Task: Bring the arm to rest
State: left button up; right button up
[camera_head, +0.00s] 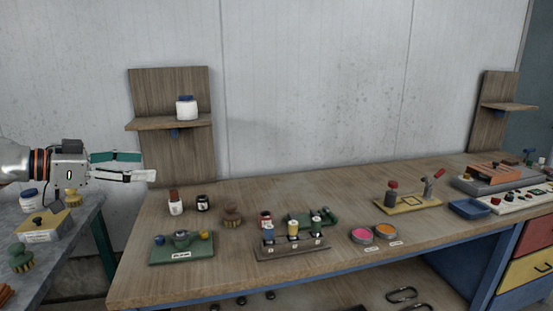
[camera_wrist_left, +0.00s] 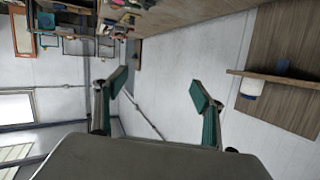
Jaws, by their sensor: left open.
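My left gripper (camera_head: 138,166) comes in from the left in the head view, above the gap between the grey table and the wooden workbench. Its fingers point right, toward the wall shelf. In the left wrist view the two green-padded fingers (camera_wrist_left: 166,92) are spread wide apart. Nothing is between them but the white wall and floor behind. My right gripper is not in view.
A white jar with a blue lid (camera_head: 187,108) stands on the wall shelf (camera_head: 150,124). The workbench (camera_head: 330,190) holds bottles, a bottle rack (camera_head: 291,248), pink and orange dishes and a blue tray (camera_head: 468,208). The grey table (camera_head: 70,240) holds a yellow block and brushes.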

pick_arm(q)
jog(key=s+d+f+m+t+h, duration=0.1)
jog(key=s+d+f+t+h, duration=0.35)
jog(key=d+f, duration=1)
jog(key=s+a+f+n+y, duration=0.2)
jog(key=s+f+n+y, duration=0.3)
jog(key=s+f, duration=0.75)
jog(key=s+a+f+n+y, duration=0.25)
jog(key=s+f+y, duration=0.35)
jog(key=f, duration=1.4)
jog(key=s+d+f+g+y, duration=0.1)
jog(key=s+d+f+g, duration=0.1)
jog(key=s+f, duration=0.6)
jog(key=shift+s+g+y, duration=0.35)
jog(key=shift+g, duration=0.5)
